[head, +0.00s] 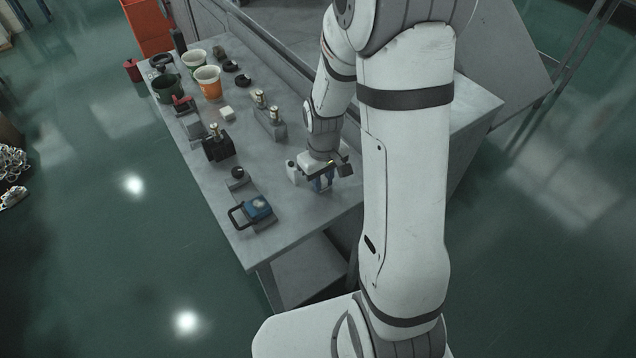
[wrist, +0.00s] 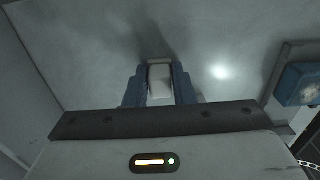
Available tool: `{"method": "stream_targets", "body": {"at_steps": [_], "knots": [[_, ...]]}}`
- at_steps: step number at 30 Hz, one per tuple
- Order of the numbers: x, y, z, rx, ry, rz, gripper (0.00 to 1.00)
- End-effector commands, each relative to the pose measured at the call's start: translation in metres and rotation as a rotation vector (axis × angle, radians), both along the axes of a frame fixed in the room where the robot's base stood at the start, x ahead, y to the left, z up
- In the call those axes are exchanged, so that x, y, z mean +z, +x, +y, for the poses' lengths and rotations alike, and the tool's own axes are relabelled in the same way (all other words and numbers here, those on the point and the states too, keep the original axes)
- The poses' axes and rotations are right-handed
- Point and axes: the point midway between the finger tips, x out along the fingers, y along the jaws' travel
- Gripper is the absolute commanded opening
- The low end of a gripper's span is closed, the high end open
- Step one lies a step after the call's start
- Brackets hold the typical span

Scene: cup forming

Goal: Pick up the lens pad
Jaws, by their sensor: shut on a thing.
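My gripper (head: 322,182) is over the near right part of the grey workbench (head: 300,215), with its blue fingers low near the top. In the wrist view the two blue fingers (wrist: 160,85) are shut on a small pale block, which I take to be the lens pad (wrist: 160,76). In the head view the pad is hidden by the gripper. I cannot tell whether it still touches the bench.
A white bottle (head: 292,172) stands just left of my gripper. A blue device with a handle (head: 257,210) sits near the front edge.

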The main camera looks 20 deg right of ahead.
Motion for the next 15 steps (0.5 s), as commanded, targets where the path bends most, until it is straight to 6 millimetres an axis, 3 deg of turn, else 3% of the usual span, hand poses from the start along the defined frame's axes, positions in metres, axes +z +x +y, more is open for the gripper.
{"method": "stream_targets", "body": {"at_steps": [7,15], "knots": [[0.017,0.001,0.0,-0.001,0.0,-0.004,0.01],[0.071,0.001,0.0,-0.001,0.0,-0.005,0.01]]}}
